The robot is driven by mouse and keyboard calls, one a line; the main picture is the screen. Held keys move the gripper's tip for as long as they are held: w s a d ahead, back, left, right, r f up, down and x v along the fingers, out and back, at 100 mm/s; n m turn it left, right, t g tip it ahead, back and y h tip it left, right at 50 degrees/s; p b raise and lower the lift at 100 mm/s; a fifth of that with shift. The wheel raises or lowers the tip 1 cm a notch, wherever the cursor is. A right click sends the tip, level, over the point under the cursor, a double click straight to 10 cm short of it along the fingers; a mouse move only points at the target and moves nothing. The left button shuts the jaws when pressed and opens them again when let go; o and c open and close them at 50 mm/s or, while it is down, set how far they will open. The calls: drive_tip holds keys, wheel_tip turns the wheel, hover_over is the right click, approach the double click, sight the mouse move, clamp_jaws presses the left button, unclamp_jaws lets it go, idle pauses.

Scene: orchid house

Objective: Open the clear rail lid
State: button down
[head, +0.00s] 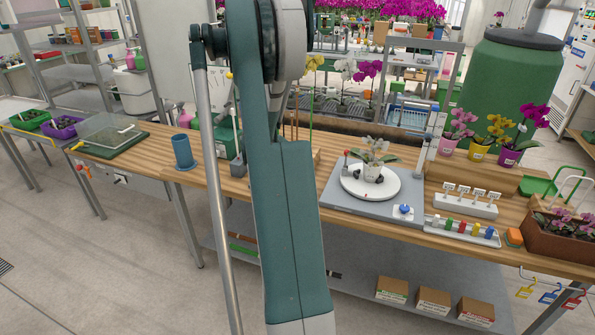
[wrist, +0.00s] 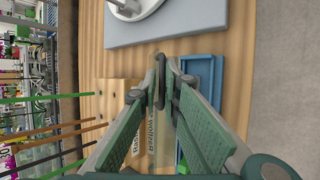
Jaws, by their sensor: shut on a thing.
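In the wrist view my gripper (wrist: 165,78) has its fingertips drawn together around a small dark piece. A narrow see-through strip (wrist: 164,138), which looks like part of the clear rail lid, shows between the fingers below the tips. I cannot tell whether the dark piece belongs to it. A pale wooden box with lettering (wrist: 125,110) is directly left of the strip. The fingers hide much of the strip. In the head view my own arm hides the gripper and the bench there.
A blue tray (wrist: 218,72) lies close right of the fingertips. The grey base plate (wrist: 165,32) with its white turntable (head: 352,183) is beyond them. Coloured upright rods (wrist: 50,130) stand to the left in the wrist view. A blue cup (head: 183,152) stands on the bench.

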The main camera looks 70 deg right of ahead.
drive_tip(key=shift+d+r+y, duration=0.15)
drive_tip(key=shift+d+y, duration=0.35)
drive_tip(key=shift+d, duration=0.65)
drive_tip(key=c, duration=2.6)
unclamp_jaws()
drive_tip(key=shift+v, duration=6)
